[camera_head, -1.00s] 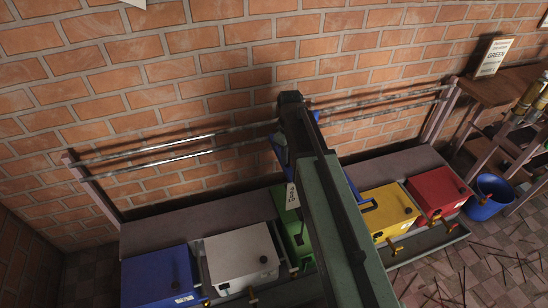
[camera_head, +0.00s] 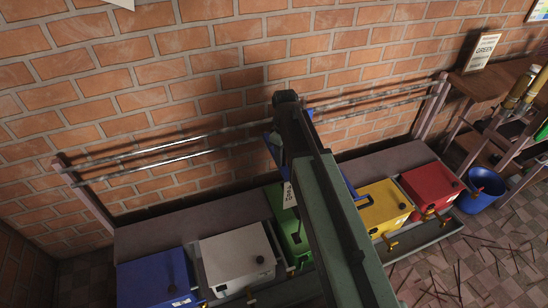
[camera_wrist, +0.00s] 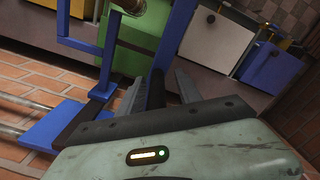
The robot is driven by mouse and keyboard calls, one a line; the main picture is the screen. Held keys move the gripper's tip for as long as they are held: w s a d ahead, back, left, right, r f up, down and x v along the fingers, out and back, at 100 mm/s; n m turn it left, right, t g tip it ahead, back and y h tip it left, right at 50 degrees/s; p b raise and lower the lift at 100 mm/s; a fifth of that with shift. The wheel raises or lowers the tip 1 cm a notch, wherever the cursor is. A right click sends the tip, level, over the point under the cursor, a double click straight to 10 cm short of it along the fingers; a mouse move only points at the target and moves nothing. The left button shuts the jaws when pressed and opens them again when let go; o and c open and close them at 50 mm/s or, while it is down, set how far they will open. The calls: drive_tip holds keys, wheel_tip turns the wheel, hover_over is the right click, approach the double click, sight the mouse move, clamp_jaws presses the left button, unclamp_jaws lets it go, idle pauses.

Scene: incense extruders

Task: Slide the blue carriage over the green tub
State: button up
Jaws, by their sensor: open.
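The blue carriage (camera_head: 274,150) hangs on the two metal rails along the brick wall, partly hidden behind my arm in the head view. Its blue plate (camera_wrist: 50,126) and frame bars show in the wrist view. The green tub (camera_head: 287,222) stands below in the row, left of my arm and partly covered by it; its green body (camera_wrist: 130,45) shows in the wrist view. My gripper (camera_wrist: 162,88) is open, with an upright blue bar of the carriage between its fingers in the picture. Contact cannot be told. The head view hides the fingers.
Blue (camera_head: 155,279) and white (camera_head: 236,254) tubs stand left of the green one; yellow (camera_head: 385,204) and red (camera_head: 431,187) tubs stand right. A blue bucket (camera_head: 481,190) and a wooden bench (camera_head: 490,86) are at the right. Sticks litter the floor.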

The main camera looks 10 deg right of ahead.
wheel_tip(320, 180, up, 8)
drive_tip(key=p, duration=0.7)
drive_tip(key=shift+d+f, duration=0.1)
drive_tip(key=shift+f, duration=0.1)
drive_tip(key=shift+d+r+p, duration=0.1)
drive_tip(key=shift+r+p, duration=0.1)
drive_tip(key=shift+p, duration=0.15)
drive_tip(key=s+d+r+m+p, duration=0.2)
drive_tip(key=s+m, duration=0.2)
drive_tip(key=s, duration=0.2)
drive_tip(key=s+d+r+m+p, duration=0.2)
drive_tip(key=s+m, duration=0.3)
drive_tip(key=s, duration=0.2)
drive_tip(key=shift+m, duration=0.3)
